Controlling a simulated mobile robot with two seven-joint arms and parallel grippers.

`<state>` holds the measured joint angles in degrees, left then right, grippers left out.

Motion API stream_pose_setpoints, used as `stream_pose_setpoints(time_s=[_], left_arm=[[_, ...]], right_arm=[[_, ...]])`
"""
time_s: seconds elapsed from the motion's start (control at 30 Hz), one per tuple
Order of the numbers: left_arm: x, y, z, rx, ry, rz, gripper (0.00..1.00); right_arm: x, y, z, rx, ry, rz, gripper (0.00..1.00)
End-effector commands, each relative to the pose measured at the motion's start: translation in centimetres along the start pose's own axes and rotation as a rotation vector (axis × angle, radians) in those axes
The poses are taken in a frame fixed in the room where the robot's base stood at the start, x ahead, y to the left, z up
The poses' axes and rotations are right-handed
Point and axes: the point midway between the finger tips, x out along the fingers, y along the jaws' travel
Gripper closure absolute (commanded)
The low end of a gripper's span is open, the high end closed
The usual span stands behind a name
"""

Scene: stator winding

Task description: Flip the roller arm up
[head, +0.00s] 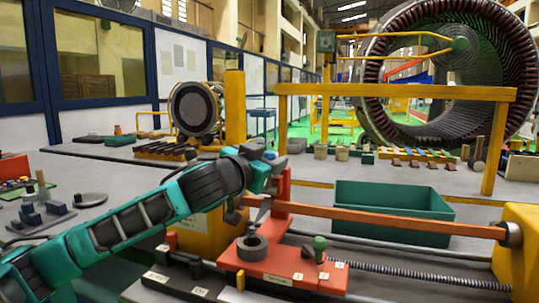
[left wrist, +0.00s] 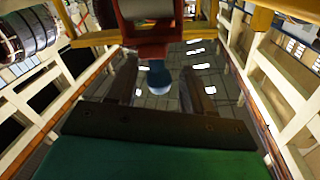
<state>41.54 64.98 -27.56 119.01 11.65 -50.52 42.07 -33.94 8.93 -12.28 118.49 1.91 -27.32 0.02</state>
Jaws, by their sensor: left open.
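An orange-red carriage (head: 282,270) sits on the rail bed, with a red upright (head: 283,188), a dark grey ring (head: 252,246) and a green knob (head: 320,243) on it. I cannot tell clearly which part is the roller arm. In the left wrist view a red bracket (left wrist: 150,40) with a grey cylinder is ahead, and a blue rounded tip (left wrist: 158,76) hangs below it between my fingers. My left gripper (head: 250,212) is open beside the red upright, above the carriage; its spread fingers also show in the wrist view (left wrist: 160,90). Any contact is unclear. My right gripper is out of view.
A long orange bar (head: 400,221) runs right to a yellow block (head: 518,258), above a threaded screw (head: 410,275). A green bin (head: 392,200) stands behind it. A large stator ring (head: 385,75) is at the back right. Small parts lie on the left bench.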

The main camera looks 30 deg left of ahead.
Motion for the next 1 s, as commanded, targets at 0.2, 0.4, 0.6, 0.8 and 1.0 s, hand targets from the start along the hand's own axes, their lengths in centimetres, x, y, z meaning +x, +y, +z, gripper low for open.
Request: stream_pose_setpoints(time_s=[0.2,0.4,0.6,0.8,1.0], left_arm=[[0.85,0.05,-0.04,0.002,0.001,0.001,0.49],[0.84,0.05,-0.02,0.002,0.001,0.001,0.49],[0.83,0.04,-0.01,0.001,0.001,0.001,0.68],[0.82,0.03,0.01,0.001,0.0,0.0,0.87],[0.83,0.01,0.05,0.002,-0.001,0.0,1.0]], right_arm=[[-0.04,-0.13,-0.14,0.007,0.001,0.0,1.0],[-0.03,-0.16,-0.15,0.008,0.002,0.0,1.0],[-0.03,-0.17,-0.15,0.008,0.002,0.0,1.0],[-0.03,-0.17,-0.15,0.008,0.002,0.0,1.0],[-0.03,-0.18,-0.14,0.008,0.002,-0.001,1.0]])
